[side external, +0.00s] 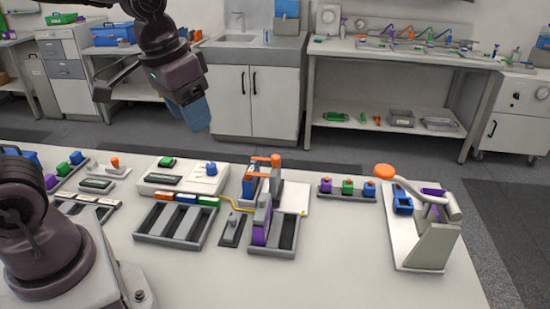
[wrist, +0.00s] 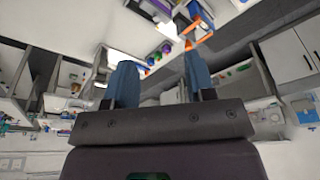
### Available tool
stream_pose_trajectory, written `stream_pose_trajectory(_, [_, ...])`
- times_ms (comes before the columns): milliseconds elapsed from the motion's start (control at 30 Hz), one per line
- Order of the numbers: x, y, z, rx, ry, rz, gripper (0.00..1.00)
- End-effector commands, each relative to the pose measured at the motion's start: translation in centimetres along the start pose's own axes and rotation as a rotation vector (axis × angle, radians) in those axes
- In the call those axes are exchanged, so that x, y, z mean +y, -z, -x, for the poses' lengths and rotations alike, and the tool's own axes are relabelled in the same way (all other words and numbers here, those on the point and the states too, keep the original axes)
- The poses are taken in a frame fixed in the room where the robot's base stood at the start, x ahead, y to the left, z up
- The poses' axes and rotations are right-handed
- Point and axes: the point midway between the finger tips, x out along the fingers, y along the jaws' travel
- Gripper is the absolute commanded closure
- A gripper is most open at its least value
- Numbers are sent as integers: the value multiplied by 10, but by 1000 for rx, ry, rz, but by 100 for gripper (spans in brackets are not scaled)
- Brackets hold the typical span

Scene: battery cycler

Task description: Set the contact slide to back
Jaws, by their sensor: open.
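A small dark base with a light grey slider and knob, which looks like the contact slide (side external: 233,223), sits mid-table in the side external view. It lies between a grey compartment tray (side external: 176,240) and a holder with an upright purple block (side external: 262,222). The slider's exact position along its base is too small to tell. My gripper (side external: 199,122) hangs well above and behind the table's far edge, apart from everything. Its blue fingers also show in the wrist view (wrist: 158,60), spread open with nothing between them. I cannot make out the slide in the wrist view.
A white box with a blue knob (side external: 211,168) stands behind the tray. An orange-topped fixture (side external: 264,162) rises just behind the slide. A white press with an orange-ended lever (side external: 436,235) stands at right. Bare table lies in front.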

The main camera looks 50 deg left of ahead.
Motion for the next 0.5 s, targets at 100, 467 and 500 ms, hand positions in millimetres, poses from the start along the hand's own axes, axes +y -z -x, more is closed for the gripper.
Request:
stream_pose_trajectory(100, [-9,39,-22,-81,8,55,50])
stream_pose_trajectory(467, [-45,143,-120,-252,37,255,50])
stream_pose_trajectory(500, [-49,152,-132,-263,41,279,50])
